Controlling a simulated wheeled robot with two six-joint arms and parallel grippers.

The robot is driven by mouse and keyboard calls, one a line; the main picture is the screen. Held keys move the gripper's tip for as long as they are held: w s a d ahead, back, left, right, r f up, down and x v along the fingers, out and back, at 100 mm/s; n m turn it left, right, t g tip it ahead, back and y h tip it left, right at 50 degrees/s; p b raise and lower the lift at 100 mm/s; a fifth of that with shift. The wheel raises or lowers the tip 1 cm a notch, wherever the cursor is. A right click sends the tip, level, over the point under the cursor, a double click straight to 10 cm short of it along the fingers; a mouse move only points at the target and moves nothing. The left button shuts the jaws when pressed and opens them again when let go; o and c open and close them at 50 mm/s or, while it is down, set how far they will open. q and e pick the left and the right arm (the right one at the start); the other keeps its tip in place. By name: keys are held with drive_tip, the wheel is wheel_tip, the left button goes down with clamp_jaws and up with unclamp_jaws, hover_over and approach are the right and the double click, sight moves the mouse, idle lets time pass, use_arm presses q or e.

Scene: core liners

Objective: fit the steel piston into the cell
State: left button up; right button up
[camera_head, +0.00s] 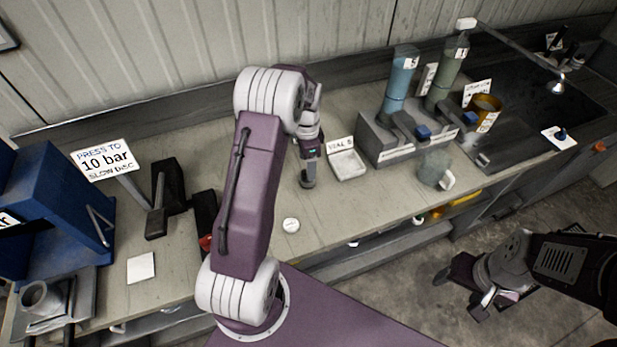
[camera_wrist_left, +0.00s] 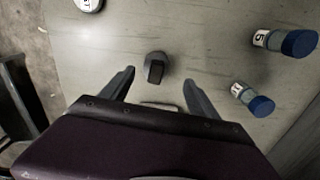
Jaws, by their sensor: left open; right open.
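My left gripper (camera_head: 308,180) is open, low over the middle of the bench. In the left wrist view its fingers (camera_wrist_left: 160,90) are apart, with a small dark grey piece (camera_wrist_left: 155,68) just beyond and between them; it looks like the steel piston, and I see no contact. In the head view I cannot separate this piece from the gripper. A grey open-topped cylinder (camera_head: 40,298), which may be the cell, stands at the blue press at lower left. My right gripper (camera_head: 475,290) is open and empty, over the floor at lower right.
A white labelled disc (camera_head: 291,225) lies near the bench's front edge. A pale tray (camera_head: 347,165) is just right of my left gripper. A rack (camera_head: 385,140) with tall tubes stands further right. Two blue-capped vials (camera_wrist_left: 285,42) show in the wrist view. A 10 bar sign (camera_head: 105,160) is left.

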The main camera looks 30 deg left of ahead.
use_arm(q)
drive_tip(key=f, duration=0.2)
drive_tip(key=s+f+p, duration=0.1)
drive_tip(key=f, duration=0.1)
drive_tip(key=shift+d+f, duration=0.2)
drive_tip(key=shift+f, duration=0.1)
drive_tip(key=shift+w+f, duration=0.2)
drive_tip(key=shift+f, duration=0.05)
drive_tip(key=shift+s, duration=0.1)
drive_tip(key=c, duration=1.1)
drive_tip(key=shift+r, duration=0.1)
clamp_jaws()
